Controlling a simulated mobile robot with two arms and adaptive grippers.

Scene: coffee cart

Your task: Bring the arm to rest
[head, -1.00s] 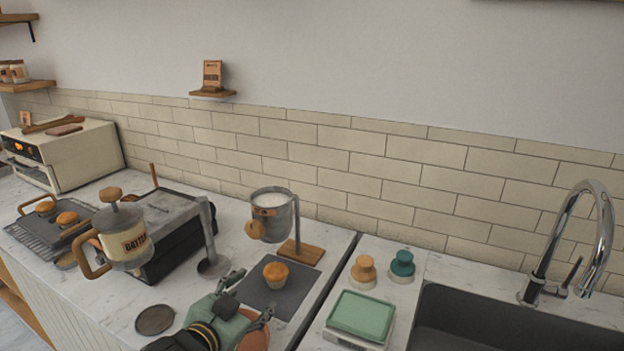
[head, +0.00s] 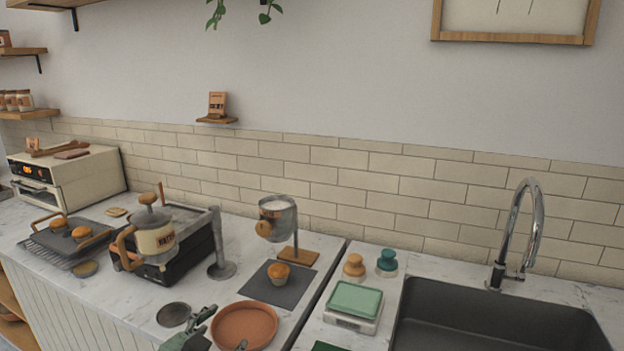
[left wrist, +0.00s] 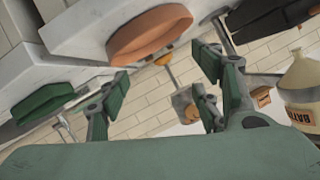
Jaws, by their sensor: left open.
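My left gripper (head: 222,338) shows at the bottom edge of the head view, in front of the terracotta dish (head: 245,326). Its green fingers (left wrist: 165,95) are spread apart in the left wrist view, with nothing between them. The terracotta dish also shows beyond the fingers in the left wrist view (left wrist: 150,32). Most of my left arm is below the head picture. My right gripper is not in view.
A muffin (head: 279,273) sits on a dark mat (head: 290,292). A green-topped scale (head: 353,306) stands left of the sink (head: 480,325).

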